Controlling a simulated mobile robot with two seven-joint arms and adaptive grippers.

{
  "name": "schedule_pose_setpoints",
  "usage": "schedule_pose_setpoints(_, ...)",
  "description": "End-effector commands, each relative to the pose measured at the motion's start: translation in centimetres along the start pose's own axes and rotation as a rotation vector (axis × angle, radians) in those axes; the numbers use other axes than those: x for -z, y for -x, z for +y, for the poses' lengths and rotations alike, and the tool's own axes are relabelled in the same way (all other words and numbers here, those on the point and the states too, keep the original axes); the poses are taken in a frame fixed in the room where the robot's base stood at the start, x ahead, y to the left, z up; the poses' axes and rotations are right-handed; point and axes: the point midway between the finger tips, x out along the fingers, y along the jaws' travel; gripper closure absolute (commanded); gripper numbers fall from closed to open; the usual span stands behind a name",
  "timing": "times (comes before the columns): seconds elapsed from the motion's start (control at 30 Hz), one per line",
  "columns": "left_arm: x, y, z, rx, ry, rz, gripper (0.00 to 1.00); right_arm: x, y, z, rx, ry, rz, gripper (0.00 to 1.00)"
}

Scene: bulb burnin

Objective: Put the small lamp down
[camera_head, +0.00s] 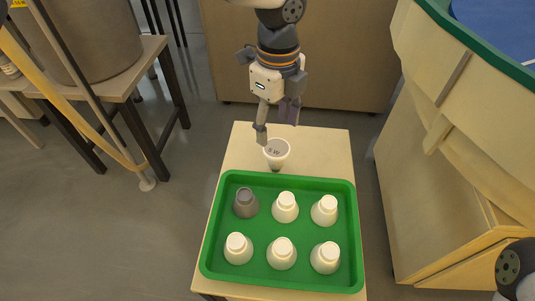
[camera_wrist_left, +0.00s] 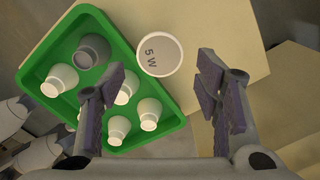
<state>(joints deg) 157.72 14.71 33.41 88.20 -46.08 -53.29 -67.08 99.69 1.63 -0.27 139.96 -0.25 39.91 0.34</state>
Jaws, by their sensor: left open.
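The small lamp (camera_head: 276,152) is white, with "5 W" printed on its round face. It is at the bare strip of table behind the green tray, face up and narrow end down. I cannot tell if it touches the table. In the left wrist view the lamp (camera_wrist_left: 160,55) shows ahead of the fingers, toward the gap between them. My left gripper (camera_head: 277,121) is open, its fingertips just above and behind the lamp in the head view. Its spread, empty fingers also show in the wrist view (camera_wrist_left: 165,88). My right gripper is out of view.
The green tray (camera_head: 214,240) holds several white lamps, narrow ends up, and one grey lamp (camera_head: 246,203). It covers most of the small table (camera_head: 325,150). A stool-like stand with a large drum (camera_head: 85,45) is at left; a pale cabinet (camera_head: 450,190) is close at right.

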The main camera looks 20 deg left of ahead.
Motion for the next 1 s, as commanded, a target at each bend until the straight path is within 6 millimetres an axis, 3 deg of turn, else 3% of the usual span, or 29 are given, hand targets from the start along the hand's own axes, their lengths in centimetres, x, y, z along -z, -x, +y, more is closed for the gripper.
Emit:
schedule_pose_setpoints(0.43, 0.0, -9.7, 0.2, -0.005, 0.004, 0.003, 0.42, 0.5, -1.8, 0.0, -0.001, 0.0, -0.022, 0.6)
schedule_pose_setpoints(0.57, 0.0, -11.1, 0.1, -0.002, 0.004, 0.003, 0.42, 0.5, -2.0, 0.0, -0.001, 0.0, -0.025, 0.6)
schedule_pose_setpoints(0.77, 0.0, -11.1, 0.1, 0.0, 0.005, 0.002, 0.42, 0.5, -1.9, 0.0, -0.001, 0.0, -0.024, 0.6)
schedule_pose_setpoints(1.0, 0.0, -11.1, 0.1, -0.001, 0.005, 0.002, 0.89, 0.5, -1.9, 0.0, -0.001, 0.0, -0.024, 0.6)
